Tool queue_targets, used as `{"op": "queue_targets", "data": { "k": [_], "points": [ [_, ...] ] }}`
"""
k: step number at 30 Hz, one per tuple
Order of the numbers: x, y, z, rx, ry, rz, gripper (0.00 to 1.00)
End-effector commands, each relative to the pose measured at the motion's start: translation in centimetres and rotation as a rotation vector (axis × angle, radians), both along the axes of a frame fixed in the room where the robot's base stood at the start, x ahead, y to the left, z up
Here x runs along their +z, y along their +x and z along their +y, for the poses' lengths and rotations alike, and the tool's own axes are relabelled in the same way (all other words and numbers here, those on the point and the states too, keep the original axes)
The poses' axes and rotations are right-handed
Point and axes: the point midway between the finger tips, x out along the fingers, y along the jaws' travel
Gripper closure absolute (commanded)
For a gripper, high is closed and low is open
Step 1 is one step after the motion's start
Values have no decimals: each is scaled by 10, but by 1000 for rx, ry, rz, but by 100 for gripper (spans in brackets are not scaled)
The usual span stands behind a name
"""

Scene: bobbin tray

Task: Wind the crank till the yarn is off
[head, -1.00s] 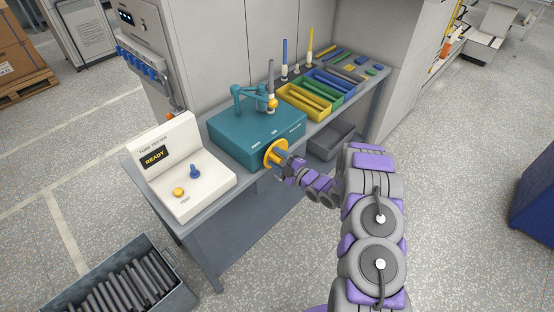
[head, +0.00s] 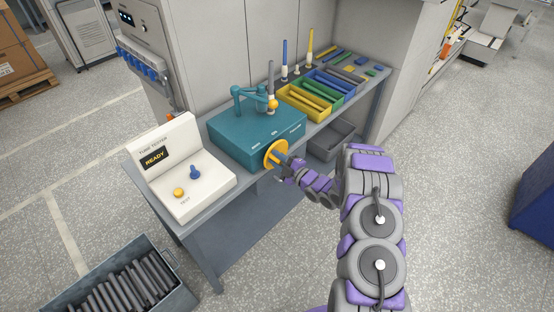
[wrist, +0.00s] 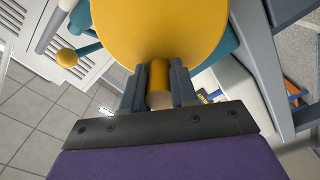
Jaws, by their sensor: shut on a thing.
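The teal machine (head: 240,148) stands on the bench and has a yellow crank disc (head: 272,150) on its front right side. The disc fills the top of the wrist view (wrist: 160,25). My gripper (head: 284,160) is at the disc. In the wrist view its fingers (wrist: 158,88) are shut on the short yellow crank handle (wrist: 159,74), one finger on each side. On top of the machine, a teal arm (head: 248,91) reaches to a slim upright grey tube (head: 271,82) with orange parts at its base. I cannot make out any yarn on it.
A white tube tester (head: 185,180) reading READY stands left on the bench (head: 232,192). Yellow, green and blue trays (head: 305,104) and upright tubes (head: 284,55) are to the right. A grey bin (head: 330,142) sits below. A crate of dark tubes (head: 170,262) is on the floor.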

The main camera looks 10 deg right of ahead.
Motion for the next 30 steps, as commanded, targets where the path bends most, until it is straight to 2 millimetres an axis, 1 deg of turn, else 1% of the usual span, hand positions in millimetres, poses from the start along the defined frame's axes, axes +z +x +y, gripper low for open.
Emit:
{"op": "queue_targets", "data": {
  "k": [20,26,30],
  "points": [
    [1,1,-1,0,29,23,100],
    [5,2,-4,0,88,66,100],
    [9,5,-8,-1,170,126,100]
  ]
}}
